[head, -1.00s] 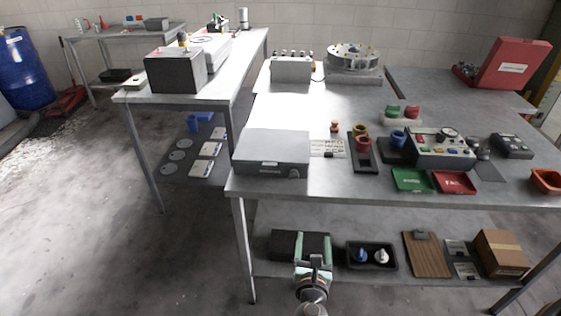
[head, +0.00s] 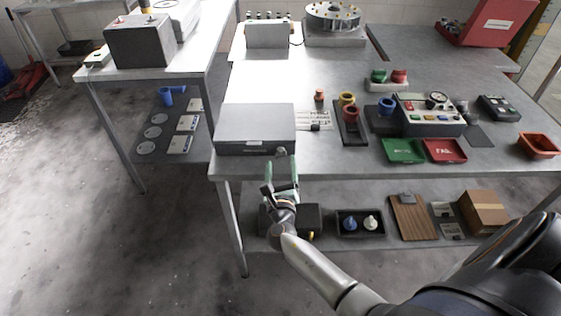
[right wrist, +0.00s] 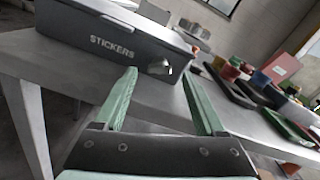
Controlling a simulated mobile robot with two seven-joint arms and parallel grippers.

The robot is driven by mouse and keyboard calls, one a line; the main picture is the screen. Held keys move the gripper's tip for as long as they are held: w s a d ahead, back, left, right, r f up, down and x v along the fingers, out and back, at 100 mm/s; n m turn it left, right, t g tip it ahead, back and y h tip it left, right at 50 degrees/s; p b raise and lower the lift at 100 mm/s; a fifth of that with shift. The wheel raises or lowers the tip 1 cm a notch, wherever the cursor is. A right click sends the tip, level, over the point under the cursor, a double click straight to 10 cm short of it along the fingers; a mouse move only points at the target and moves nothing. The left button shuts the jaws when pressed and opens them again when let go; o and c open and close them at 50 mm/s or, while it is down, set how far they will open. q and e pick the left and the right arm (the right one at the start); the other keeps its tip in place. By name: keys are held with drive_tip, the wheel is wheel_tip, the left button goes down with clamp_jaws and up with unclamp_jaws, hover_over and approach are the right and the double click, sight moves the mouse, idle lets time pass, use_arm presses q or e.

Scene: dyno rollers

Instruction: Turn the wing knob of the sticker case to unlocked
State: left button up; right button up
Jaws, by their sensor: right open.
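The sticker case (head: 255,122) is a grey box with a closed lid at the front left of the workbench. Its front reads STICKERS in the right wrist view (right wrist: 105,47). The wing knob (head: 281,151) sits at the right end of the case's front; in the right wrist view the pale knob (right wrist: 160,66) shows beyond and between my fingertips. My right gripper (head: 281,175) is open and empty, its green fingers pointing at the knob from in front, apart from it. The lock marking is too small to read. My left gripper is not in view.
The bench's front edge (head: 400,173) runs just below the case. A card (head: 313,121) and a dark tray with cups (head: 351,128) stand right of the case. Green (head: 403,150) and red (head: 446,150) trays lie farther right. The lower shelf holds a black tray (head: 360,223) and a box.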

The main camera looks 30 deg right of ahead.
sight(281, 157)
drive_tip(key=shift+b+x, duration=0.35)
drive_tip(key=shift+x, duration=1.2)
clamp_jaws()
